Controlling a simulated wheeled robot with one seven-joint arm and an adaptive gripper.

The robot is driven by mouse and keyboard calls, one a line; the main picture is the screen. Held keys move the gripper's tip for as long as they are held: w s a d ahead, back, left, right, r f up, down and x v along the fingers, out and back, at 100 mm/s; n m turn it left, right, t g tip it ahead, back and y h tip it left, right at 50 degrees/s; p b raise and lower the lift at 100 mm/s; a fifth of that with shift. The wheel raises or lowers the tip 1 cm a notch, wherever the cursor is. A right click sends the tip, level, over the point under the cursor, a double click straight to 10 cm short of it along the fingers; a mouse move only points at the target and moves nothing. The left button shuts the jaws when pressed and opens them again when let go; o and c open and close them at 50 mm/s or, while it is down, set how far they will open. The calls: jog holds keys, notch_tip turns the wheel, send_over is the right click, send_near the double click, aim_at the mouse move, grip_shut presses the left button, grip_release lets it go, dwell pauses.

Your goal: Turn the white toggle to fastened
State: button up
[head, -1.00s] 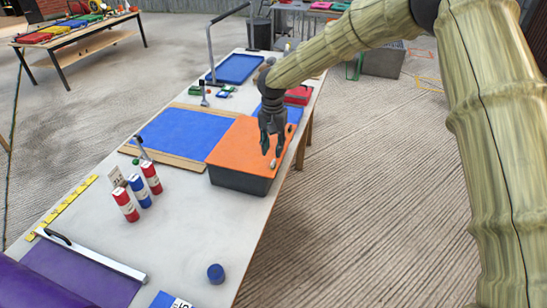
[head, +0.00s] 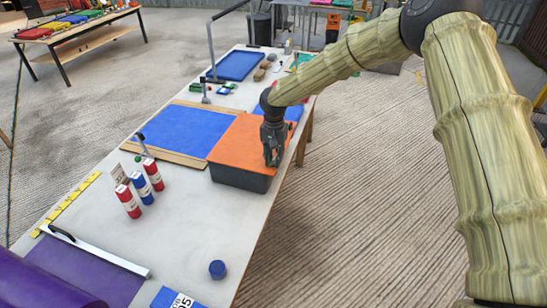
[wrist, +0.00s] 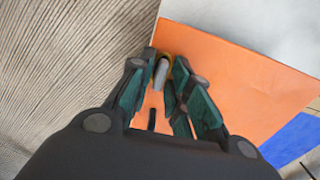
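The white toggle (wrist: 162,74) shows in the wrist view, with a yellowish piece around its far end. It sits near the edge of the orange lid (head: 240,143) of a dark grey box (head: 238,178). My gripper (head: 273,162) points down at the lid's right side in the head view and hides the toggle there. In the wrist view my gripper (wrist: 163,80) has one finger on each side of the toggle. The fingers look apart, with a small gap beside it; contact is not clear.
A blue panel (head: 184,127) in a wooden frame lies left of the box. Red and blue bottles (head: 142,188) stand nearer on the table (head: 190,235), with a blue cap (head: 217,269) at the front. The table's right edge runs close beside the box.

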grip_shut()
jog(key=shift+n, duration=0.3)
jog(key=n, duration=0.8)
jog(key=shift+n, duration=0.3)
jog(key=n, duration=0.4)
jog(key=shift+n, duration=2.3)
